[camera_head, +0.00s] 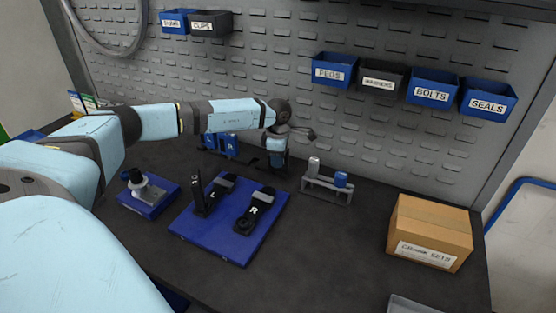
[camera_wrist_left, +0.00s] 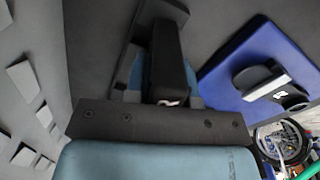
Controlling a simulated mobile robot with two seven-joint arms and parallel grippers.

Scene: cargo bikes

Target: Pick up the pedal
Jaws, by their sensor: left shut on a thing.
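My left gripper (camera_head: 277,166) points down at the back of the workbench, left of a small grey rack. In the left wrist view it is shut on a dark block-like thing (camera_wrist_left: 167,60) with a small white mark near its base; this looks like a pedal, but its shape is partly hidden by the gripper. A blue mat (camera_head: 210,247) lies in front and to the left of the gripper. On it lie dark parts marked L (camera_head: 212,196) and R (camera_head: 254,210). The mat also shows in the left wrist view (camera_wrist_left: 237,58). My right gripper is not in view.
The grey rack (camera_head: 328,190) holds a silver and a blue cylinder. A cardboard box (camera_head: 430,228) stands at the right. A blue block with a grey fitting (camera_head: 148,197) is left of the mat. Labelled bins (camera_head: 335,70) hang on the pegboard behind. The bench's front middle is clear.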

